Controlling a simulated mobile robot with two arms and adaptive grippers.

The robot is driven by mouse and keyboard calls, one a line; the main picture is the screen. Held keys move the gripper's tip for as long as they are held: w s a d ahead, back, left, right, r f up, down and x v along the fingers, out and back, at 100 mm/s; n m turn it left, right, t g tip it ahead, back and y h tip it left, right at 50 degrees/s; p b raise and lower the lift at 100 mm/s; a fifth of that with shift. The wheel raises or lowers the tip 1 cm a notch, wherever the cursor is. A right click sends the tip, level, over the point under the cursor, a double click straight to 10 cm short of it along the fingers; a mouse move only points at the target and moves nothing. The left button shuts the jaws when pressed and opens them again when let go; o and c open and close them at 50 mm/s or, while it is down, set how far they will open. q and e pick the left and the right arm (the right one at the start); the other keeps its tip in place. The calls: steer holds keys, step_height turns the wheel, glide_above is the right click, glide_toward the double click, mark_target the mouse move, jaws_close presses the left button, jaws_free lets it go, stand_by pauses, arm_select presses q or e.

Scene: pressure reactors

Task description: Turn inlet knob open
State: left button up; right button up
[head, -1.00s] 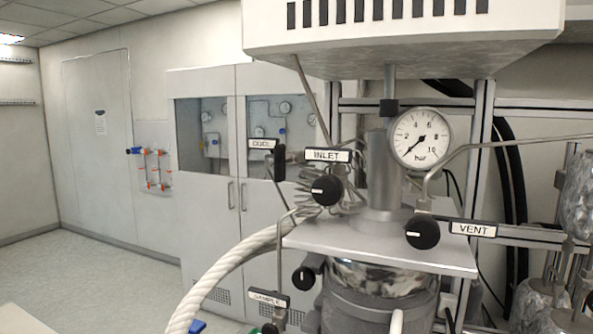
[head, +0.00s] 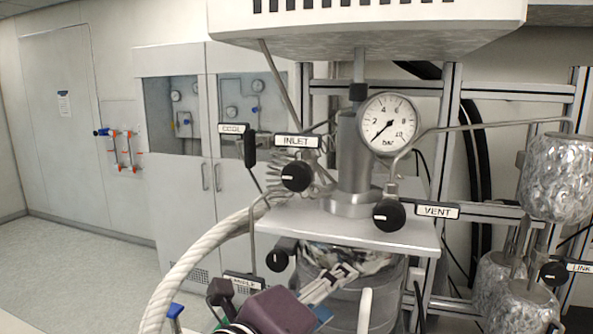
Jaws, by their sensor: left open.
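The inlet knob (head: 296,176) is round and black with a short white mark that lies about level. It sits just below the INLET label (head: 298,141), left of the reactor's steel neck. My left gripper (head: 340,279) comes up from the bottom of the head view, in front of the reactor vessel. It is open and apart from the inlet knob, lower and a little to the right of it. My right gripper is not in view.
The vent knob (head: 389,215) is to the right, beside its VENT label (head: 437,211). A lower black knob (head: 281,255) is near my left gripper. A thick white hose (head: 195,262) curves at the left. The pressure gauge (head: 388,122) reads near zero.

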arm_select(q)
steer(key=r+m, duration=0.2)
steer(key=r+m+t, duration=0.1)
steer(key=r+m, duration=0.1)
steer(key=r, duration=0.1)
steer(key=s+a+r+m, duration=0.1)
steer(key=r+m, duration=0.1)
steer(key=m, duration=0.1)
steer(key=shift+r+t, duration=0.3)
steer(key=shift+r, duration=0.1)
steer(key=m+t+y, duration=0.3)
steer(key=m, duration=0.3)
glide_toward(295, 176)
steer(key=x, duration=0.3)
steer(key=p+x, duration=0.4)
steer(key=x, duration=0.3)
steer(key=shift+w+d+p, duration=0.1)
steer(key=shift+w+p, duration=0.25)
steer(key=shift+w+d+f, duration=0.1)
steer(key=shift+w, duration=0.2)
steer(key=shift+c, duration=0.5)
steer(key=c, duration=1.1)
